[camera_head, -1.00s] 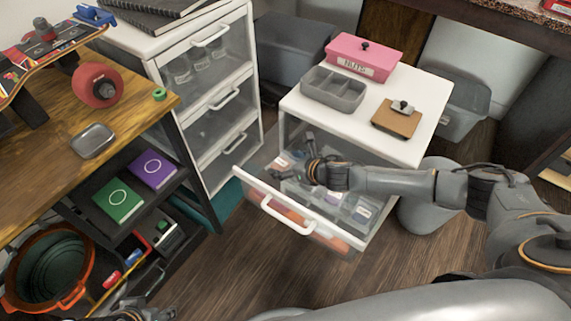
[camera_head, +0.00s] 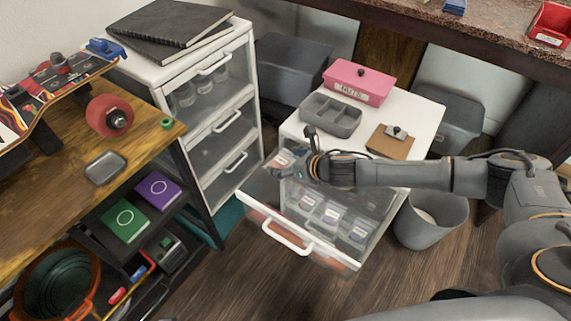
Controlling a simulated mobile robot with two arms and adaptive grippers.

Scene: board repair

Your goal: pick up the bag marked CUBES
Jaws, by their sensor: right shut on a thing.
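My right gripper (camera_head: 300,165) is shut on a clear bag (camera_head: 282,159) with a pale label, above the left back part of the open drawer (camera_head: 290,234). The label is too small to read, and the fingers hide part of the bag. Several other clear bags with pale labels lie in the drawer, among them a left one (camera_head: 307,203), a middle one (camera_head: 331,216) and a right one (camera_head: 358,236). I cannot read which is marked CUBES. My left gripper is not in view.
The white cabinet top (camera_head: 418,112) carries a pink box (camera_head: 358,84), a grey divided tray (camera_head: 331,116) and a brown clipboard (camera_head: 390,142). A grey bin (camera_head: 431,217) stands to the right. The workbench (camera_head: 60,190) and white drawer tower (camera_head: 209,95) stand left.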

